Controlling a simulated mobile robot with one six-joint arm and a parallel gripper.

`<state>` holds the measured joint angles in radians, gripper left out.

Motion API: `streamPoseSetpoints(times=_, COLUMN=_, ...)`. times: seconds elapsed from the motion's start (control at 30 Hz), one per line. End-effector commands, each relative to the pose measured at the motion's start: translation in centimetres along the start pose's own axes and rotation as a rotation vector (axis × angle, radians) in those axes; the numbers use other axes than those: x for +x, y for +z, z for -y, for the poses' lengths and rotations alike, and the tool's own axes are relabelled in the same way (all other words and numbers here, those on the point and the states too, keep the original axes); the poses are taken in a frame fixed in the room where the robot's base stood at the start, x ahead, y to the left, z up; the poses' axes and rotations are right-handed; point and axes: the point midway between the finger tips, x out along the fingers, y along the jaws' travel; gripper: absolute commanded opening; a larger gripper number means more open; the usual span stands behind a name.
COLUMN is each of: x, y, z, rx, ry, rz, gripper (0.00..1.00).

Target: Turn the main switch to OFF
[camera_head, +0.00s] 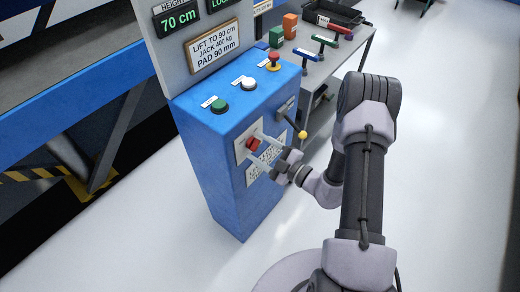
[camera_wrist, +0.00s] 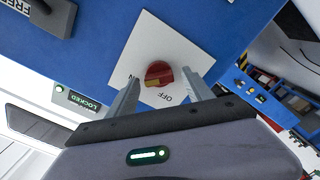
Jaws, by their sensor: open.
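The main switch is a red rotary knob (camera_wrist: 159,71) with a yellow mark, on a white plate (camera_wrist: 150,37) with OFF lettering below it and partly hidden ON lettering to its left in the wrist view. The yellow mark is on the knob's lower-left side; I cannot tell exactly which label it points at. In the head view the knob (camera_head: 253,144) is on the front of the blue cabinet (camera_head: 215,170). My gripper (camera_wrist: 160,77) is open, its fingers on either side of the knob. I cannot tell whether they touch it. It also shows in the head view (camera_head: 262,150).
A yellow-tipped lever (camera_head: 301,134) is on the cabinet close to my gripper. Green (camera_head: 219,106), white (camera_head: 249,83) and red (camera_head: 273,60) buttons are on top. A grey bench (camera_head: 330,62) with coloured handles stands behind. The floor at right is clear.

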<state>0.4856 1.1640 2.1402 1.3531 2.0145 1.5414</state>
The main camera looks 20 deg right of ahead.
Motion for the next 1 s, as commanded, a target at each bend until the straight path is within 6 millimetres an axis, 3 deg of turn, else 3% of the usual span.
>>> streamPoseSetpoints(times=0.17, x=-0.02, y=-0.01, z=-0.03, rx=-0.001, ry=0.0, rz=0.0, gripper=0.6)
streamPoseSetpoints(times=0.47, x=-0.04, y=-0.01, z=-0.02, rx=-0.001, ry=0.0, rz=0.0, gripper=0.01)
streamPoseSetpoints(times=0.77, x=-0.06, y=-0.03, z=-0.01, rx=-0.039, ry=-0.001, rz=0.0, gripper=0.0)
streamPoseSetpoints(times=1.0, x=-0.06, y=-0.06, z=-0.01, rx=-0.186, ry=-0.001, rz=0.0, gripper=0.0)
